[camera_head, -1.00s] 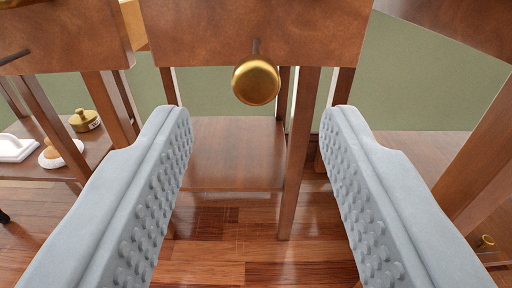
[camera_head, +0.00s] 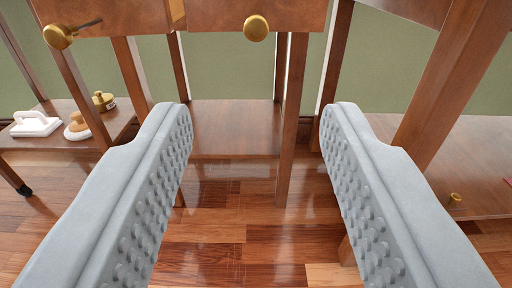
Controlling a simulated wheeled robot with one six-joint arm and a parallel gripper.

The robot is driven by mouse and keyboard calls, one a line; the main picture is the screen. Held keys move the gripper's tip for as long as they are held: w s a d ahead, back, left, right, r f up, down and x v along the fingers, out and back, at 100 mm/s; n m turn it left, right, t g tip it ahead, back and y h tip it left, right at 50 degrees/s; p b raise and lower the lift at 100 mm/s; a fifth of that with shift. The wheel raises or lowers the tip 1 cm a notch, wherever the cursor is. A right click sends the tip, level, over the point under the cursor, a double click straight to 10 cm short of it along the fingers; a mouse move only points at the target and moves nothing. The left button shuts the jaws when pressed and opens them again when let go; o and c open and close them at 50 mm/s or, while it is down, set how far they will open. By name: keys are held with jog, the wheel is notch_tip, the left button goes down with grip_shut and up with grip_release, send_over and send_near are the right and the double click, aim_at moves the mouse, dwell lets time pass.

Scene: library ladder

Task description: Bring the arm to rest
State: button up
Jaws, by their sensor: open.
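My gripper (camera_head: 256,120) is open and empty, its two grey studded fingers wide apart in the lower half of the view. It faces a small wooden side table with a drawer front (camera_head: 220,16) at the top. A round brass knob (camera_head: 255,28) sits on that drawer front, above and beyond the gap between the fingers. The table's lower shelf (camera_head: 232,125) shows between the fingertips. Nothing touches the fingers.
A left table has a brass knob (camera_head: 58,36) and a low shelf (camera_head: 62,142) with a white block (camera_head: 35,124), a white-and-wood item (camera_head: 77,127) and a brass piece (camera_head: 103,101). At right, a table leg (camera_head: 450,90) stands close. Wooden floor (camera_head: 240,240) is clear below.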

dwell(0.3)
jog(key=s+r, duration=0.6)
jog(key=r, duration=0.4)
jog(key=s+r, duration=0.6)
jog(key=r, duration=0.5)
jog(key=s+r, duration=0.6)
jog(key=r, duration=0.4)
jog(key=s+r, duration=0.4)
jog(key=s, duration=0.6)
jog(key=s+r, duration=0.4)
jog(key=s, duration=0.7)
jog(key=s+r, duration=0.4)
jog(key=s, duration=0.6)
jog(key=shift+s+r+g, duration=0.3)
jog(key=shift+s+r, duration=0.05)
